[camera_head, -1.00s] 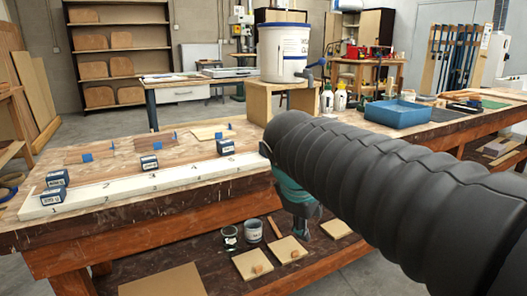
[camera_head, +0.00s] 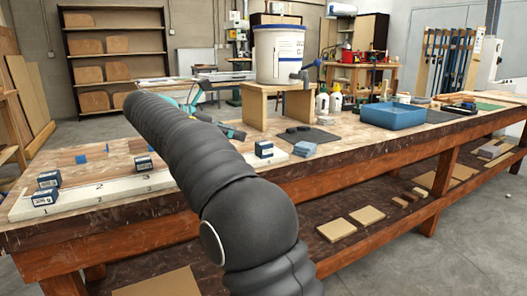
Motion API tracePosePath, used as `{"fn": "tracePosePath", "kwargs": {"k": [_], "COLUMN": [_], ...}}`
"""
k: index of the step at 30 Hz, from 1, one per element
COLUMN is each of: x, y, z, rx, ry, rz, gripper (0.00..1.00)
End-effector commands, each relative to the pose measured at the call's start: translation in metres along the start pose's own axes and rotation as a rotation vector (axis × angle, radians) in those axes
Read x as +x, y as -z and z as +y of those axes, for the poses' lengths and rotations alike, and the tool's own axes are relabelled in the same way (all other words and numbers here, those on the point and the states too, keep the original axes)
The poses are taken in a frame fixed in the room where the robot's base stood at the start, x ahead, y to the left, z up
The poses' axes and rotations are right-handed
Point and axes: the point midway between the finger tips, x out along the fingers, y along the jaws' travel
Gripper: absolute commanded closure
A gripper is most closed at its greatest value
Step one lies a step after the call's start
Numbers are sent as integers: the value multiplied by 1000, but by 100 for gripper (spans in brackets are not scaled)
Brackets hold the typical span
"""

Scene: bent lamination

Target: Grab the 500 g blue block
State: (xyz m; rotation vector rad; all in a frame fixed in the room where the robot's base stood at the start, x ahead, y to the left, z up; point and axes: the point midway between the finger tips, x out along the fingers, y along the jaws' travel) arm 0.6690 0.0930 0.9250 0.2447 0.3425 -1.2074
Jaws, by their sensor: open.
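Several small dark-blue blocks with white labels sit on or beside a long white numbered board (camera_head: 75,200) on the workbench. Two blocks are at the left end, an upper block (camera_head: 48,179) and a lower block (camera_head: 44,197). One more block (camera_head: 264,149) is to the right of my arm, and a bluish block (camera_head: 304,149) lies farther right. The labels are too small to tell which is 500 g.
A white bucket (camera_head: 279,55) stands on a wooden stand (camera_head: 256,108) behind the board. Thin wood pieces lie behind the board.

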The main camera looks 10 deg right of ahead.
Motion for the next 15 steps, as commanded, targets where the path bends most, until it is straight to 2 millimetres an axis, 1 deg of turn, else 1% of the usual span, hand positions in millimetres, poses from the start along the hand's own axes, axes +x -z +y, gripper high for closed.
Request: {"fn": "tracePosePath", "kwargs": {"k": [2, 9, 12, 15], "x": [7, 51, 67, 78], "y": [1, 2, 2, 1], "z": [1, 0, 0, 0], "rx": [-4, -5, -4, -4], "ry": [4, 5, 4, 4], "rz": [-5, -4, -4, -4], "gripper": [52, 52, 52, 52]}}
